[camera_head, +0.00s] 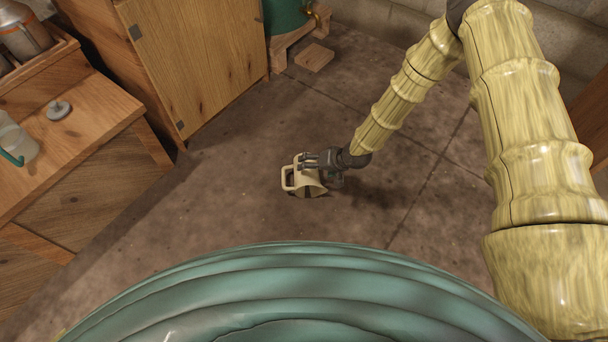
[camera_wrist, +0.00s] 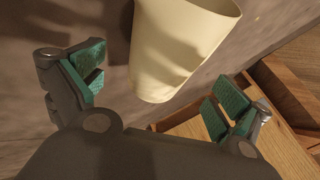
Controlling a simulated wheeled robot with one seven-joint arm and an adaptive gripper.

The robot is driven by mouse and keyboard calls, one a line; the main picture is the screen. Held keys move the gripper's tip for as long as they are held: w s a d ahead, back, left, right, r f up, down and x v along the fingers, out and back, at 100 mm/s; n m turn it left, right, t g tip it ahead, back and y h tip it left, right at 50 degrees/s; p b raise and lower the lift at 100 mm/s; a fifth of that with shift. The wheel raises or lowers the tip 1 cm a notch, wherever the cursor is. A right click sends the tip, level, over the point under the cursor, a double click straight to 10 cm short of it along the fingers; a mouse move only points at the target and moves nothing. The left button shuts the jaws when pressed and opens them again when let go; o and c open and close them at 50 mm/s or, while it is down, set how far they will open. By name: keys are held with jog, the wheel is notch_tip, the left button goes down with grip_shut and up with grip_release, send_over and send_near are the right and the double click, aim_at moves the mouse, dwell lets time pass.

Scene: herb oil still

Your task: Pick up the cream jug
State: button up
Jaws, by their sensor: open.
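The cream jug (camera_head: 305,180) is below the head camera, in the middle of the view, with its handle to the left. In the wrist view the jug (camera_wrist: 180,45) shows as a smooth tapered cream body at the top centre, ahead of the fingers and between their lines. Its handle is not visible there. My gripper (camera_head: 322,160) reaches in from the right and overlaps the jug's upper side in the head view. In the wrist view my gripper (camera_wrist: 158,92) is open, its green pads apart on either side. I see no pad clearly touching the jug.
A wooden bench (camera_head: 75,135) at left holds a grey round-knobbed piece (camera_head: 59,109) and a clear vessel (camera_head: 16,142). A wooden cabinet (camera_head: 195,60) stands behind. A green vessel (camera_head: 285,15) is on a wooden stand at the back. The concrete floor (camera_head: 250,130) around is mostly clear.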

jog(key=b+x, duration=0.2)
jog(key=x, duration=0.2)
jog(key=shift+a+f+b, duration=0.1)
jog(key=shift+a+b, duration=0.05)
jog(key=shift+b, duration=0.2)
jog(key=shift+c, duration=0.2)
jog(key=c, duration=1.2)
